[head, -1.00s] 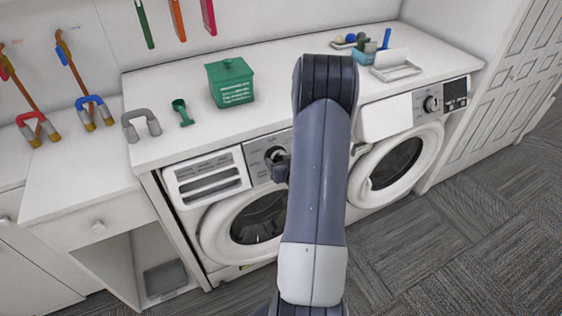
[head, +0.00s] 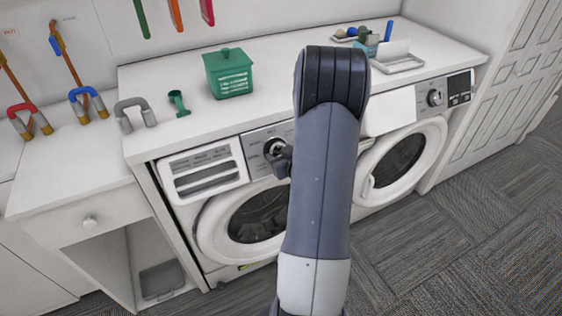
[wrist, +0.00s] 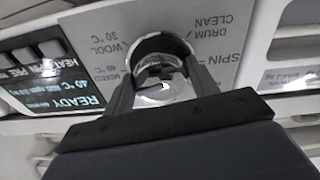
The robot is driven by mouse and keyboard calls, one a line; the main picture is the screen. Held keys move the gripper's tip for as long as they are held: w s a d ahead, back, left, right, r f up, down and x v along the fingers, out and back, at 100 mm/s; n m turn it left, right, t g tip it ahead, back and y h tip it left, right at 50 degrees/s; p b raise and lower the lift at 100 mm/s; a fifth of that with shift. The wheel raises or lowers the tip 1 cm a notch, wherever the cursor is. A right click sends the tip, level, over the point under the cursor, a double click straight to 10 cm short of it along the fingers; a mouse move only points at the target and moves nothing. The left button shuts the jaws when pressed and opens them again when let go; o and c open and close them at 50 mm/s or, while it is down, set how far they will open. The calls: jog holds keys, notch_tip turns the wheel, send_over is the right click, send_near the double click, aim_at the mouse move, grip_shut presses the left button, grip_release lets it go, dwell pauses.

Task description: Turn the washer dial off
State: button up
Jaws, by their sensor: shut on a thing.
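The washer dial (head: 273,147) is a round knob on the control panel of the left front-loading machine (head: 206,228). In the wrist view the silver dial (wrist: 160,88) sits between my two dark fingers, with program words such as "SPIN" and "DRUM / CLEAN" printed around it upside down. My gripper (head: 281,157) is shut on the dial; it also shows in the wrist view (wrist: 161,80). A lit display (wrist: 60,80) beside the dial reads "READY" and "40 °C". The dial's pointer mark is not clear, so its setting cannot be told. My arm hides part of the machine.
A second front-loading machine (head: 420,135) stands to the right. The counter (head: 285,70) above holds a green box (head: 228,75), a green scoop (head: 178,103), a white tray (head: 399,65) and small items. The carpet floor (head: 450,240) in front is clear.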

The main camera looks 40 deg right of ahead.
jog(key=n+b, duration=0.4)
jog(key=shift+d+f, duration=0.1)
jog(key=shift+f, duration=0.1)
jog(key=n+y+b, duration=0.1)
jog(key=n+b, duration=0.1)
jog(key=n, duration=0.1)
jog(key=shift+r+n+b, duration=0.1)
jog(key=shift+n+b, duration=0.25)
jog(key=shift+n, duration=0.05)
jog(key=n+b, duration=0.2)
jog(key=n, duration=0.1)
jog(key=shift+d+r+n, duration=0.1)
jog(key=shift+n, duration=0.3)
jog(key=shift+r+n+y+b, duration=0.1)
jog(key=shift+n+y+b, duration=0.4)
jog(key=shift+n, duration=1.5)
jog(key=o, duration=1)
jog(key=shift+r, duration=0.1)
